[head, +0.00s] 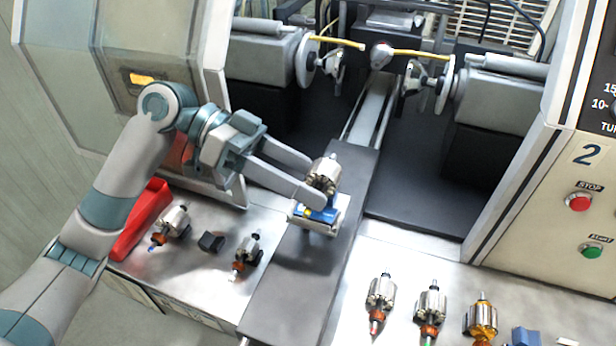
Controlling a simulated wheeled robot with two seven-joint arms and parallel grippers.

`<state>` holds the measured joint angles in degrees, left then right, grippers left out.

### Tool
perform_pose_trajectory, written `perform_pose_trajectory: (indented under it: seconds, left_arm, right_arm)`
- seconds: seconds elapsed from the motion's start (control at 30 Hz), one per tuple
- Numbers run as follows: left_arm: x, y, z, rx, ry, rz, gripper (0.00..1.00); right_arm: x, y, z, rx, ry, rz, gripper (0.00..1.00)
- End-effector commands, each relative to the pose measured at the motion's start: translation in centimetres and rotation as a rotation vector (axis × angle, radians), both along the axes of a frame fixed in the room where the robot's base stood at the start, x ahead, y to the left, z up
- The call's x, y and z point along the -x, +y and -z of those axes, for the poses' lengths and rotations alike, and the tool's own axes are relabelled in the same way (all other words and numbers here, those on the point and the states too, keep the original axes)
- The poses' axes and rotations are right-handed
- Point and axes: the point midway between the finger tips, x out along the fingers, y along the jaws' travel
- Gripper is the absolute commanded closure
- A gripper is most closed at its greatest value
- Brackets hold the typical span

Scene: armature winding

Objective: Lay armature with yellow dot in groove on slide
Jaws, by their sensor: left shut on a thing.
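My left gripper (318,186) is shut on an armature (324,172), whose silver core and upper shaft show at the fingertips. A small yellow spot (306,212) shows just below the fingertips, by the lower end of this armature. The armature is over the blue-and-white holder (330,214) on the dark slide (290,285). The fingers and the armature hide the groove, so I cannot tell whether the armature touches it. My right gripper is not in view.
Two armatures (171,225) (249,254), a small black block (211,241) and a red bin (142,220) are left of the slide. Several armatures (381,291) stand at right, one copper-wound (481,320). Winding heads (309,60) are behind; the control panel (560,200) borders the right.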

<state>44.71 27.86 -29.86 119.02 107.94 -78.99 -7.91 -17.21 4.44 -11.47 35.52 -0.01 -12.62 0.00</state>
Motion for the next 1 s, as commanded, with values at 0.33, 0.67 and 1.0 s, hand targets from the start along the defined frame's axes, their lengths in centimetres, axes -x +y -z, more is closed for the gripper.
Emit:
perform_pose_trajectory:
  seconds: [0.33,0.67,1.0]
  left_arm:
    - [0.0,0.0,0.2,0.000,0.000,0.000,0.66]
    - [0.0,0.0,0.8,-0.004,0.003,0.001,0.66]
    - [0.1,0.0,1.5,-0.009,0.007,0.001,0.66]
  right_arm:
    - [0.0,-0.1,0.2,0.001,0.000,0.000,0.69]
    - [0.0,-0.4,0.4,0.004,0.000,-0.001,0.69]
    - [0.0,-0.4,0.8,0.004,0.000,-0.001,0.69]
